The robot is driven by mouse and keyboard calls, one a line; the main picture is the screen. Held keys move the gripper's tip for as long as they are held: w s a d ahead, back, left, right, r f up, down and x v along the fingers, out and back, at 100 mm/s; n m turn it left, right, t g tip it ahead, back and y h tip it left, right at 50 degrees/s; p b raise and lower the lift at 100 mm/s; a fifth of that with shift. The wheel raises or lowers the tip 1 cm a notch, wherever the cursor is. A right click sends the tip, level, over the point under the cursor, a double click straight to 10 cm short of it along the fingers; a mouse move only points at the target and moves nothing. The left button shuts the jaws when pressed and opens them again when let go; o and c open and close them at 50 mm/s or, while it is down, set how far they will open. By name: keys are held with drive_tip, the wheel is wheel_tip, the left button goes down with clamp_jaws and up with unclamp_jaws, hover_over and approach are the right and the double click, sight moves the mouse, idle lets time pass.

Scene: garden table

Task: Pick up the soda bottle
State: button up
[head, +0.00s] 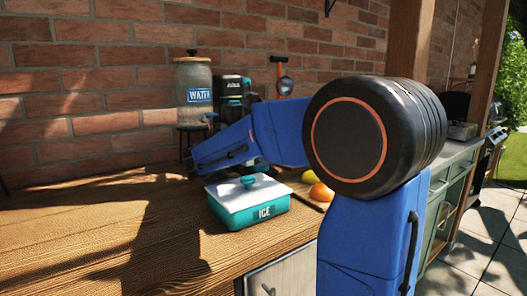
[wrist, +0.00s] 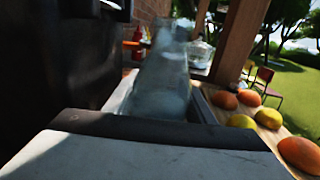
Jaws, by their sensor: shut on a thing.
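The soda bottle (wrist: 160,85) looks like clear, pale bluish glass in the wrist view. It stands roughly upright just beyond my gripper (wrist: 160,112), with its neck toward the top of the picture. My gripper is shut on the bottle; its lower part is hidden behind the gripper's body. In the head view my blue arm reaches left over the table toward the wall. I cannot make out the bottle there, and the gripper's jaws are not clear.
A teal ICE box with a white lid (head: 248,203) stands on the wooden table (head: 90,235). A WATER dispenser (head: 194,88) and a black machine (head: 232,88) stand by the brick wall. Fruit (wrist: 240,121) lies right of the bottle. The table's left is clear.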

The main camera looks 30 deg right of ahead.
drive_tip(key=shift+s+r, duration=0.1)
drive_tip(key=shift+r, duration=0.1)
drive_tip(key=shift+s+r, duration=0.1)
drive_tip(key=shift+r, duration=3.25)
drive_tip(key=s, duration=1.9)
drive_tip(key=shift+s+d, duration=0.2)
drive_tip(key=shift+d, duration=0.1)
drive_tip(key=shift+s, duration=0.1)
